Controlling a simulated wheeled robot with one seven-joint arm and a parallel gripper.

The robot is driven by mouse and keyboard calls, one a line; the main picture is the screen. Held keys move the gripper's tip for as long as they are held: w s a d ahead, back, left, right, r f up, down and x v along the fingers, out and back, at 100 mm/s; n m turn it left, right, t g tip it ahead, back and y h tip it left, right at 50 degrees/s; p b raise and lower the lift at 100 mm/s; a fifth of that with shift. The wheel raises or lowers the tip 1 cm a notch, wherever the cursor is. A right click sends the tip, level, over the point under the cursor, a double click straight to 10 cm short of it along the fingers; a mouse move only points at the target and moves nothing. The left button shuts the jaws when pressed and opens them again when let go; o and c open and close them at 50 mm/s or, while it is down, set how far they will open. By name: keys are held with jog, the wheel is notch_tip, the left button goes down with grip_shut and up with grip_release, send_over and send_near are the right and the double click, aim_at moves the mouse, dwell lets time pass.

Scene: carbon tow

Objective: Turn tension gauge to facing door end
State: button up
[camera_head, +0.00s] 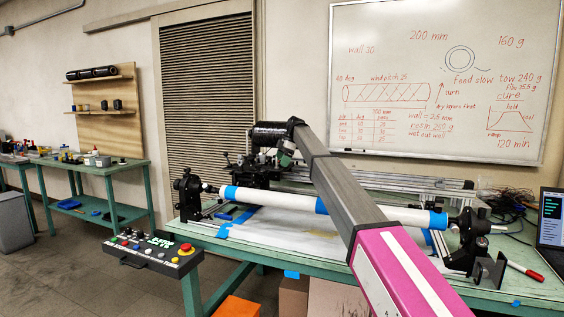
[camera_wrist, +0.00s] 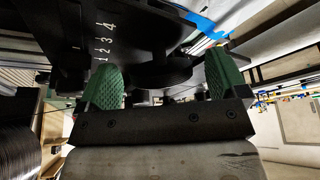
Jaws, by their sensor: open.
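My gripper (camera_wrist: 160,76) is open in the wrist view, with its two green ribbed fingers apart. A black round part (camera_wrist: 155,72) shows between and just beyond the fingertips; I cannot tell whether they touch it. A black plate with white marks 1 to 4 (camera_wrist: 100,38) lies beyond the left finger; it may belong to the tension gauge, whose facing I cannot read. In the head view, my arm reaches over the bench and my gripper (camera_head: 284,158) is at the black winding carriage (camera_head: 254,170), partly hiding it.
A white mandrel (camera_head: 275,198) with blue tape lies across the green bench (camera_head: 225,249), under my arm. A black tow spool (camera_head: 268,133) stands close to my gripper. A control box (camera_head: 152,251) hangs at the front left. A laptop (camera_head: 552,217) is at the right. A slatted door (camera_head: 208,95) is behind.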

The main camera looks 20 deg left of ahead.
jog(key=v, duration=1)
jog(key=shift+d+r, duration=0.2)
jog(key=shift+r, duration=0.15)
jog(key=shift+w, duration=0.1)
